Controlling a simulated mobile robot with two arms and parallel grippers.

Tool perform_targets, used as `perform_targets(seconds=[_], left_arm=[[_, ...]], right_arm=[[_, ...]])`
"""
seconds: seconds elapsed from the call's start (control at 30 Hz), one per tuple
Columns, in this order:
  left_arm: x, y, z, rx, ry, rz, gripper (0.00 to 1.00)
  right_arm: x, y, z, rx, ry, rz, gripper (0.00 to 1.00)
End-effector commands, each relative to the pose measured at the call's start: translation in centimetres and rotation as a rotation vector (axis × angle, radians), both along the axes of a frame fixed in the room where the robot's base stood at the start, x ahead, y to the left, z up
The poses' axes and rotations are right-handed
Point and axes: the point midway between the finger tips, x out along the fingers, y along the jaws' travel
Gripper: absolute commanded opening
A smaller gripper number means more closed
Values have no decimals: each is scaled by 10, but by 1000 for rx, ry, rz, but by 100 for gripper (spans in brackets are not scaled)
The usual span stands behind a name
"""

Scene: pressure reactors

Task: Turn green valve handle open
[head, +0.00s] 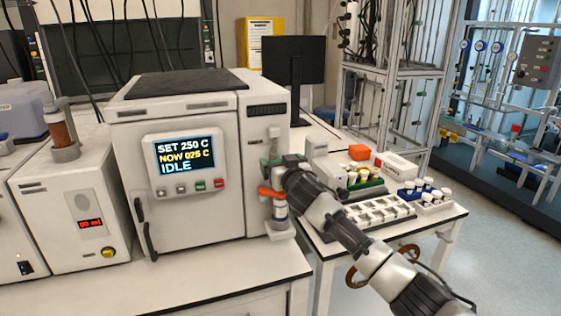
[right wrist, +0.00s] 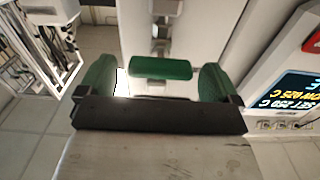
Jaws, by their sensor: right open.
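The green valve handle (right wrist: 160,67) is a short bar in the right wrist view. It lies crosswise between the two green-padded fingers of my right gripper (right wrist: 157,78), with a gap on each side. The gripper is open and grips nothing. In the head view, my right gripper (head: 282,167) is at the right side of the white reactor unit (head: 190,115), just above an orange handle (head: 270,193). The green handle is not clearly seen there, probably hidden by the gripper. My left gripper is not in view.
A white rack (head: 370,215) and several capped vials (head: 425,190) are on the table to the right. A monitor (head: 293,62) stands behind. The front bench top (head: 200,275) is clear.

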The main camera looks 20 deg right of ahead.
Motion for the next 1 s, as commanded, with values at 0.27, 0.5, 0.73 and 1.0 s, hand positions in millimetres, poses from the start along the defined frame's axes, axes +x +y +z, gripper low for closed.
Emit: perform_targets(seconds=[0.27, 0.5, 0.73, 1.0], left_arm=[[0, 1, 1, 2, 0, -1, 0], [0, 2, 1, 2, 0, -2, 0], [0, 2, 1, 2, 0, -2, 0], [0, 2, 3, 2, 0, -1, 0]], right_arm=[[7, 1, 0, 0, 0, 1, 94], [7, 1, 0, 0, 0, 1, 83], [6, 0, 0, 0, 1, 1, 48], [6, 1, 0, -22, 0, 1, 44]])
